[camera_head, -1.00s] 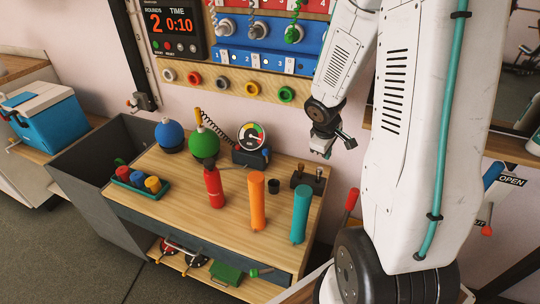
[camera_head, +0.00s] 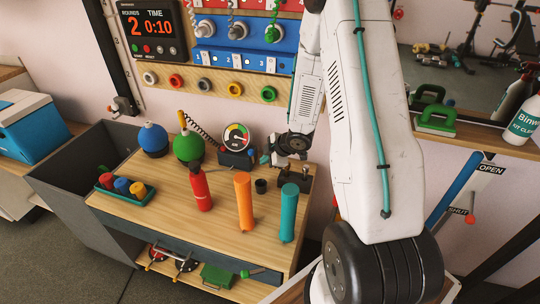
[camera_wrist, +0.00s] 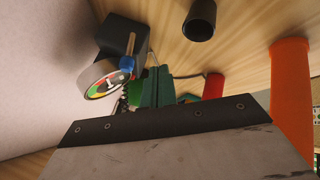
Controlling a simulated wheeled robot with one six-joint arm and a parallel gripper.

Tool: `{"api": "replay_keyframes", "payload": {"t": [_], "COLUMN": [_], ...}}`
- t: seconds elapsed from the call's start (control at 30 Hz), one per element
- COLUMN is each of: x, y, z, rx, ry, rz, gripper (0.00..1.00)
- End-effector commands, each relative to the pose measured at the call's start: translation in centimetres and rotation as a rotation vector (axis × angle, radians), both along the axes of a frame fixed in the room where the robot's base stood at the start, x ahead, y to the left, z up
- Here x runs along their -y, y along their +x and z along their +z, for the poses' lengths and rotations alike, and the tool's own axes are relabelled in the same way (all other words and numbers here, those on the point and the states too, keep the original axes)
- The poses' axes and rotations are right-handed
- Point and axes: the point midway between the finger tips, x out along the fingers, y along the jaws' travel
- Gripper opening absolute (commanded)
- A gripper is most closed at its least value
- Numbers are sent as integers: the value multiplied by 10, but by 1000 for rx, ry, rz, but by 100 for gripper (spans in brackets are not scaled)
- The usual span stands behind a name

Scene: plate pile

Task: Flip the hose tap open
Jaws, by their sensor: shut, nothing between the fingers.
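A sign reading OPEN (camera_head: 491,170) and SHUT (camera_head: 459,211) is at the right in the head view. A blue bar (camera_head: 457,188) runs diagonally beside it. A slim lever with a red end (camera_head: 470,218) hangs by the word SHUT; I take this for the hose tap, though its body is not clear. My gripper (camera_head: 266,158) is over the back right of the wooden table, left of the sign and well away from it. Its green fingers (camera_wrist: 157,88) are shut and empty in the wrist view, with the gauge beyond them. The tap is not in the wrist view.
The table (camera_head: 160,205) holds a gauge (camera_head: 236,137), a red extinguisher-like bottle (camera_head: 200,187), an orange cylinder (camera_head: 244,200) and a teal cylinder (camera_head: 288,212). A shelf (camera_head: 470,133) with a white spray bottle (camera_head: 523,105) is above the sign. My arm stands between table and sign.

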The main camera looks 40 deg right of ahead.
Motion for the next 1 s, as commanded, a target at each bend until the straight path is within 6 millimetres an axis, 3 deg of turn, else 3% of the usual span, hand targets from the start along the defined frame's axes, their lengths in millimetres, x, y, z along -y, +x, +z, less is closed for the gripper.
{"api": "replay_keyframes", "payload": {"t": [0.2, 0.3, 0.5, 1.0], "x": [-11, -4, 1, 7], "y": [26, 44, 60, 69], "z": [-38, -30, -27, -24], "rx": [-3, 3, 1, 1], "ry": [1, -3, -2, -2], "rz": [1, 0, 0, -2], "gripper": [0, 0, 0, 0]}}
